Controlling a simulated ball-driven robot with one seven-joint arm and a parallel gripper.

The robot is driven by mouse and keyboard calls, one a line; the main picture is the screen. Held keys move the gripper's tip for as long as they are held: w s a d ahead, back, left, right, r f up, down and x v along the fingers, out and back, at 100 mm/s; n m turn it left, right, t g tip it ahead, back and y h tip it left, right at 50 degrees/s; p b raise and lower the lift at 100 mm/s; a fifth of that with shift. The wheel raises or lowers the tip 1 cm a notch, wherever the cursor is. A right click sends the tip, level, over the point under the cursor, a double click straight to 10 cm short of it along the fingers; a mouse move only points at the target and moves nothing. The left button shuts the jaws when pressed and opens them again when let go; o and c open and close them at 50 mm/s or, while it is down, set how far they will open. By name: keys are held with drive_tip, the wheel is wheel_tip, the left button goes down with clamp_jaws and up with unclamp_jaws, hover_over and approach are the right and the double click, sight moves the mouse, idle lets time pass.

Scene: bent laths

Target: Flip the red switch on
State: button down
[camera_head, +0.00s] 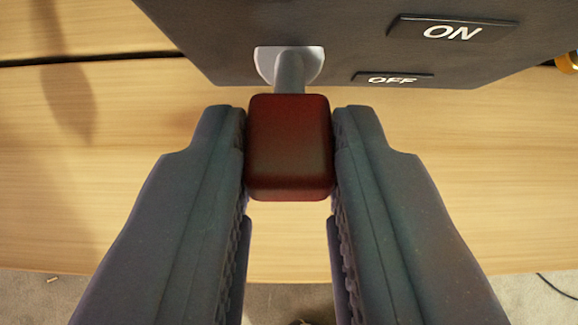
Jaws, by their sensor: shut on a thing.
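The red switch handle (290,148) is a dark red rounded block at the middle of the view. A grey lever (289,72) joins it to a pale round mount on a dark grey panel (330,40). The panel bears an ON label (452,31) and, below it in the picture, an OFF label (393,79). The lever reaches down in the picture, nearer the height of OFF than of ON. My gripper (290,152) is shut on the red handle, with one finger against its left side and one against its right.
A light wooden table top (90,180) lies behind and below the panel, with bare room to the left and right. Its front edge shows near the bottom, with grey floor beyond. A brass-coloured thing (567,63) is at the right edge, and a dark cable (556,287) lies lower right.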

drive_tip(key=c, duration=0.9)
unclamp_jaws()
drive_tip(key=p+v, duration=0.1)
drive_tip(key=v, duration=0.6)
drive_tip(key=shift+s+r, duration=0.2)
drive_tip(key=shift+r, duration=0.1)
